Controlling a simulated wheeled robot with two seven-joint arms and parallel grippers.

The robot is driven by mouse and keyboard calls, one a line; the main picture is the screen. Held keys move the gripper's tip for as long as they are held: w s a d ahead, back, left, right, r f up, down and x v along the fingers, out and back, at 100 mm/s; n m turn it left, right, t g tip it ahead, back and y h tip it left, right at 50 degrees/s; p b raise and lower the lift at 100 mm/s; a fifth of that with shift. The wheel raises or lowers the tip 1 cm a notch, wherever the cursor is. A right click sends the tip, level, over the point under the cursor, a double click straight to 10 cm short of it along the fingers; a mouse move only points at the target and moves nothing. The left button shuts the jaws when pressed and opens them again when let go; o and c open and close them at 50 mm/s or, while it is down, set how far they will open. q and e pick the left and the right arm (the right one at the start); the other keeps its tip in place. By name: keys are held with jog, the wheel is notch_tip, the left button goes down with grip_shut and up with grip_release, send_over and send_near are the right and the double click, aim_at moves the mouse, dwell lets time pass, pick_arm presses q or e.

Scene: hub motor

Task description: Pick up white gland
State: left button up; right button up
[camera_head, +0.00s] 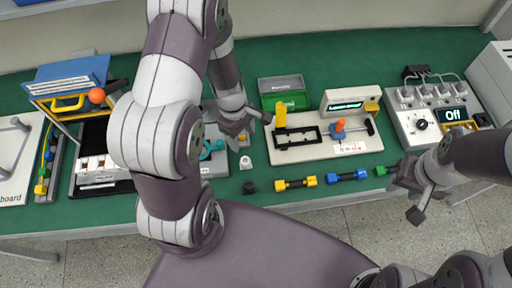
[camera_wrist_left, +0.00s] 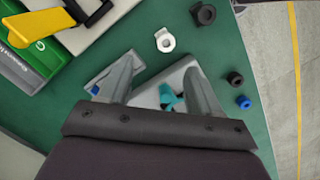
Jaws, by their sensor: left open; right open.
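The white gland (camera_head: 246,160) stands on the green mat in the head view, just below my left gripper (camera_head: 252,133). In the left wrist view the white gland (camera_wrist_left: 165,41) is a small ring-shaped piece just beyond the fingertips of my left gripper (camera_wrist_left: 161,66). It is apart from both fingers. My left gripper is open and empty, above a grey fixture with a teal part (camera_wrist_left: 170,98).
A black gland (camera_head: 249,187) sits close to the white one. Yellow (camera_head: 296,184) and blue (camera_head: 347,176) dumbbell-shaped pieces lie along the front. A beige fixture (camera_head: 300,150) and a green box (camera_head: 284,97) stand to the right. A control box (camera_head: 436,118) is further right.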

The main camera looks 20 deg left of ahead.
aim_at(245, 160)
pick_arm(q)
jog(key=f, duration=0.1)
jog(key=s+f, duration=0.2)
jog(key=shift+s+d+f+b, duration=0.2)
jog(key=shift+d+f+b, duration=0.1)
jog(key=shift+f+b, duration=0.1)
jog(key=f, duration=0.1)
jog(key=w+f, duration=0.1)
jog(key=f, duration=0.1)
jog(key=shift+w+d+f, duration=0.15)
jog(key=shift+d+f, duration=0.2)
jog(key=shift+f, duration=0.05)
jog(key=f, duration=0.3)
jog(key=shift+s+a, duration=0.2)
jog(key=shift+s, duration=0.05)
jog(key=shift+s+d+f+b, duration=0.1)
jog(key=shift+f+b, duration=0.2)
jog(key=shift+f, duration=0.25)
jog(key=shift+w, duration=0.2)
jog(key=shift+c, duration=0.3)
jog(key=c, duration=1)
jog(key=shift+s, duration=0.1)
jog(key=shift+c, duration=0.2)
pick_arm(e)
jog(key=shift+s+f, duration=0.55)
jog(key=shift+f, duration=0.1)
